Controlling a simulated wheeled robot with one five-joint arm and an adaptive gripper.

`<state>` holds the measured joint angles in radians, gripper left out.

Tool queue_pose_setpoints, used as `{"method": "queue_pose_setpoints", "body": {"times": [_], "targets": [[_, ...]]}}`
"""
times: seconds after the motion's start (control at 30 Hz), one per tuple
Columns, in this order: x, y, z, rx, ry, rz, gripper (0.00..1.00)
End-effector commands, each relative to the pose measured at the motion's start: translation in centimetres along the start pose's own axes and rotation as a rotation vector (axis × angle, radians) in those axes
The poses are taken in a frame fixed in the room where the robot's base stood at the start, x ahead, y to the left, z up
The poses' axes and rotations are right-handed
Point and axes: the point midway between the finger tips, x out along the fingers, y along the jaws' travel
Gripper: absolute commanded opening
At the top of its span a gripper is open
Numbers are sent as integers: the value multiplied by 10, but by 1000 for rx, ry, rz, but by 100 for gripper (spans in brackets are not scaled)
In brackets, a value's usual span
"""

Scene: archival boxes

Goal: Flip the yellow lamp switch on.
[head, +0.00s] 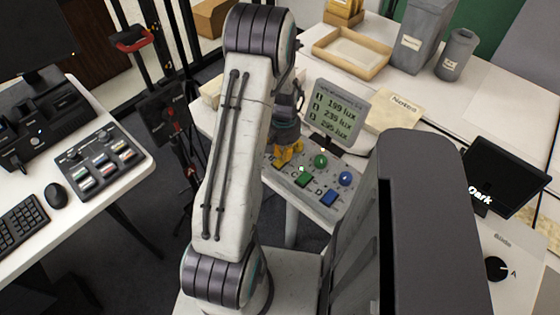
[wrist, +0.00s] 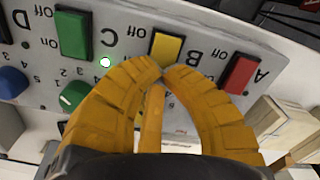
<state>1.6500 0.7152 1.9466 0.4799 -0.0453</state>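The yellow lamp switch (wrist: 166,45), by the letter B and an "off" label, is on a pale grey control panel (wrist: 125,25) in the wrist view. My gripper (wrist: 162,70) is shut, its orange fingertips meeting right at the switch's near edge with nothing seen between them. I cannot tell whether they touch it. No lit lamp shows at the yellow switch; its near edge is partly covered. In the head view my gripper (head: 286,158) points down over the panel (head: 311,190) and hides the yellow switch.
A red switch (wrist: 240,73) is to the right and a green switch (wrist: 73,33) to the left, with a lit lamp (wrist: 105,62) beside the green one. A lux display (head: 335,115) stands behind the panel.

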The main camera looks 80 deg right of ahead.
Motion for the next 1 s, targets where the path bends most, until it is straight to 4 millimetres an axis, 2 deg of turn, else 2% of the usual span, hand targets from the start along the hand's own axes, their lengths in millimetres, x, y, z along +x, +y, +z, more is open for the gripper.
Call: {"method": "queue_pose_setpoints", "body": {"times": [1.0], "targets": [[11,0,0,0,-1,0,0]]}}
